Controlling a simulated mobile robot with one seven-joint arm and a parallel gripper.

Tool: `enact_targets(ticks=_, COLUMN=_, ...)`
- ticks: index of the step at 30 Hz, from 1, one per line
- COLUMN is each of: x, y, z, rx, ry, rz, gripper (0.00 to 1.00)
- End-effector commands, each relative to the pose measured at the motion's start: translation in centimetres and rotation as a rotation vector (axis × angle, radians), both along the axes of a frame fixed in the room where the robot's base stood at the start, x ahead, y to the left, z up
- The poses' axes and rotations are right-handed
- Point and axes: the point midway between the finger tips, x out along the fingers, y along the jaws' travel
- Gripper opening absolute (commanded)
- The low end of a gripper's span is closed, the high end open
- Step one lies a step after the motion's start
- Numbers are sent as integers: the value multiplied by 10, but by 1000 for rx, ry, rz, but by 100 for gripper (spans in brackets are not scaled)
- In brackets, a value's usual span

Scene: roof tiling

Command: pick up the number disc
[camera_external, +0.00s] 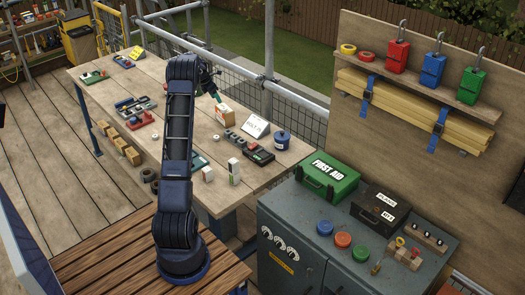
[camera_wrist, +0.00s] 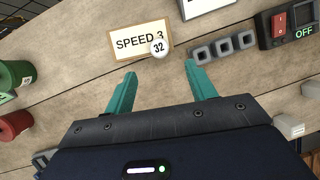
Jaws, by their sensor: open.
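The number disc (camera_wrist: 159,47) is small, round and white with a black "32". In the wrist view it overlaps the lower right end of a tan-edged card (camera_wrist: 134,40) that reads "SPEED 3". My gripper (camera_wrist: 160,69) is open, with two teal fingers spread apart and nothing visible between them. The disc shows just beyond the fingertips, roughly centred between them. How high the fingers are above the disc I cannot tell. In the external view my gripper (camera_external: 219,99) is over the workbench, partly hidden by my arm; I cannot make out the disc there.
A row of grey blocks (camera_wrist: 223,47) lies close to the right finger. A black switch box (camera_wrist: 288,22) reading "OFF" is farther right. Green (camera_wrist: 14,76) and red (camera_wrist: 14,124) cylinders are at the left. A white sign (camera_external: 256,127) stands on the wooden bench.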

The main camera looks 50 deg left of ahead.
Motion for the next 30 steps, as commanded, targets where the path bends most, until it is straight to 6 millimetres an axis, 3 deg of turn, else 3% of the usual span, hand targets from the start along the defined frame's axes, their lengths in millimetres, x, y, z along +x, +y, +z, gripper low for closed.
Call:
enact_targets(ticks=3, x=7, y=-2, z=-19, rx=-2, ry=2, rz=-1, gripper=56)
enact_targets(ticks=14, x=19, y=-5, z=-43, rx=-1, ry=1, rz=-2, gripper=56)
enact_targets(ticks=21, x=34, y=-8, z=-71, rx=0, ry=1, rz=-1, gripper=56)
enact_targets(ticks=30, x=37, y=-9, z=-77, rx=0, ry=1, rz=-2, gripper=56)
